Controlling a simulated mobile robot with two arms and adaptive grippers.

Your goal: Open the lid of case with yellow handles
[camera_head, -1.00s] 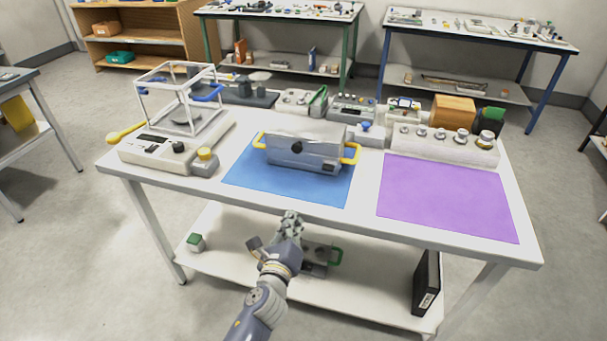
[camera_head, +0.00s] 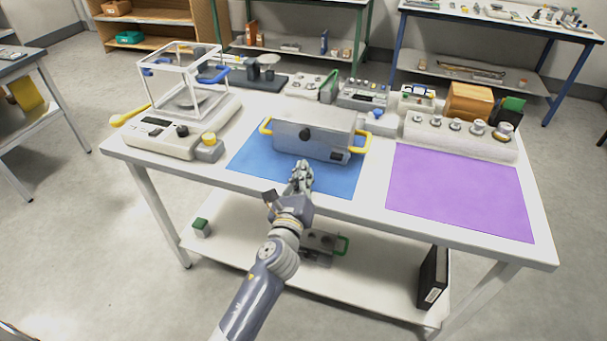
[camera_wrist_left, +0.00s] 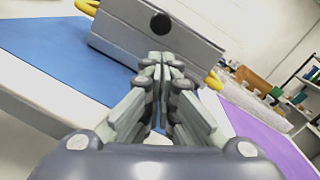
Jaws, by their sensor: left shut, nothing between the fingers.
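The grey case (camera_head: 318,130) with two yellow handles sits on the blue mat (camera_head: 257,158), its lid down. One yellow handle (camera_head: 265,126) is on its left end and the other (camera_head: 365,142) on its right end. A dark round knob (camera_head: 305,134) is on its front face. My left gripper (camera_head: 302,168) is shut and empty, just in front of the case near the mat's front edge. In the left wrist view the shut fingers (camera_wrist_left: 162,65) point at the case front (camera_wrist_left: 140,45), below the dark knob (camera_wrist_left: 160,23). My right gripper is not in view.
A balance (camera_head: 165,125) with a glass-frame shield (camera_head: 186,78) stands left of the case. A purple mat (camera_head: 460,195) lies bare to the right, with a weight block (camera_head: 460,136) behind it. Instruments line the table's back edge. A lower shelf (camera_head: 375,285) holds a dark binder (camera_head: 432,277).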

